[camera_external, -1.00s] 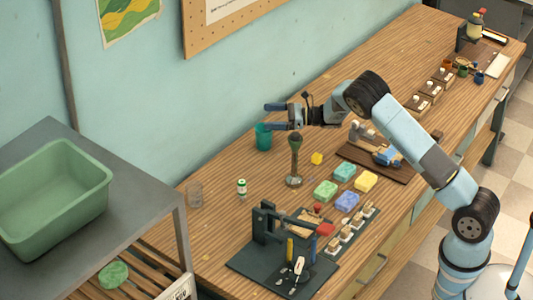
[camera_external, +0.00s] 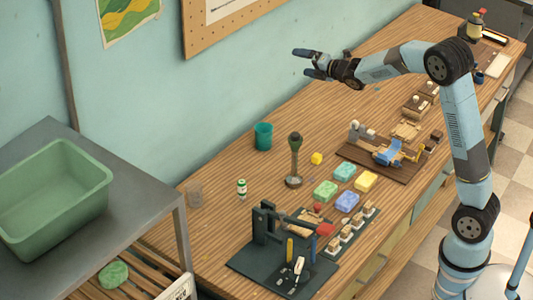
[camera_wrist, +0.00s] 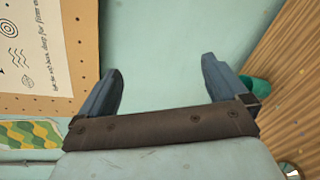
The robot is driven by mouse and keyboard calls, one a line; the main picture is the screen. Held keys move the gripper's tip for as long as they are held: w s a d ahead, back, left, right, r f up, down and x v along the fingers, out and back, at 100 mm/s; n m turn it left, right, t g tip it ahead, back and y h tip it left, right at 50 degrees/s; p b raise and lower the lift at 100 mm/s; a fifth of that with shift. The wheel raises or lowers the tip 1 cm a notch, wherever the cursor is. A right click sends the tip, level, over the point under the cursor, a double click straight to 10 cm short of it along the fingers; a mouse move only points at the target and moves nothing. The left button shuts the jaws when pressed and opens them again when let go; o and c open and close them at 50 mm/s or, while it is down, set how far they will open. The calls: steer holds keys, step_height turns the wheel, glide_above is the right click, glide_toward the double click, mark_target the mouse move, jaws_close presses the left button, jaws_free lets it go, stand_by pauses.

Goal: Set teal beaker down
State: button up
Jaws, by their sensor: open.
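The teal beaker (camera_external: 263,137) stands upright on the wooden bench near the wall in the external view. My gripper (camera_external: 302,63) is open and empty, well above the bench and up to the right of the beaker, clear of it. In the wrist view my gripper (camera_wrist: 160,78) shows two blue fingers spread apart with nothing between them. Part of the teal beaker (camera_wrist: 258,88) shows there behind the right finger, which hides some of it.
Several coloured soap bars (camera_external: 325,191) lie in front. The pegboard (camera_wrist: 82,60) hangs on the wall.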

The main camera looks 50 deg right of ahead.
steer(key=s+a+r+m+g+h, duration=0.1)
steer(key=s+a+r+m+g, duration=0.15)
steer(key=s+m, duration=0.65)
steer(key=s+a+r+m+g, duration=0.2)
steer(key=s+r+m+g, duration=0.15)
steer(key=s, duration=1.05)
steer(key=s+a+f+m+g, duration=0.1)
steer(key=s+a+f+m, duration=0.1)
steer(key=s, duration=0.7)
steer(key=s+a+f+m+g+y, duration=0.1)
steer(key=s+a+m, duration=0.3)
steer(key=s, duration=0.5)
steer(key=s+a+f+m+g, duration=0.2)
steer(key=s+a+f+m, duration=0.1)
steer(key=s, duration=0.7)
steer(key=shift+a+f+m+y, duration=0.3)
steer(key=shift+f+m, duration=0.1)
steer(key=shift+m, duration=0.25)
